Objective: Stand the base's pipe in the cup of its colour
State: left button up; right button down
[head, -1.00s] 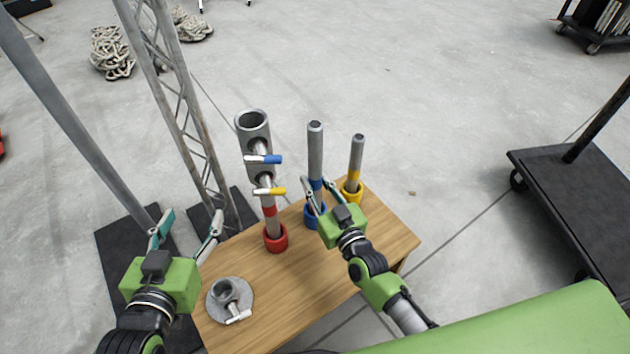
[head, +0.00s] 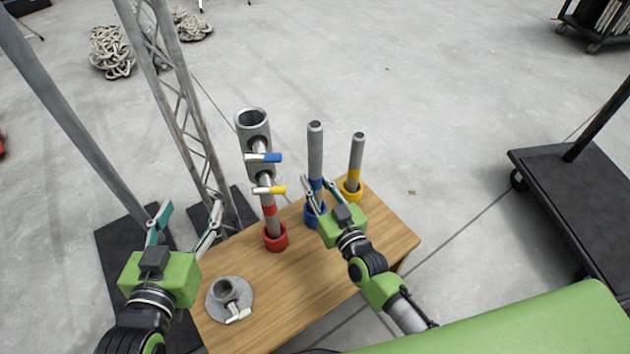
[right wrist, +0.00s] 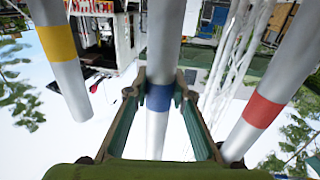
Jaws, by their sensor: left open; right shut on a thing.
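The blue-banded pipe (head: 315,150) stands upright in the blue cup (head: 314,216). My right gripper (head: 315,181) is shut on it at the blue band, which also shows in the right wrist view (right wrist: 160,97). The red-banded pipe (head: 269,210) stands in the red cup (head: 275,238); it carries a grey clamp piece (head: 254,124) with blue and yellow handles. The yellow-banded pipe (head: 356,155) stands in the yellow cup (head: 352,191). The grey round base (head: 216,309), with a short socket and white handle, holds no pipe. My left gripper (head: 190,207) is open and empty, behind the base.
The wooden table (head: 320,270) is clear at its front right. A truss (head: 178,110) and a metal pole (head: 70,120) stand on black plates behind the left gripper. A dark cart (head: 590,190) is at the right.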

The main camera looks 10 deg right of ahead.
jog(key=c, duration=1.7)
grip_release()
jog(key=shift+f, duration=0.15)
jog(key=v, duration=1.2)
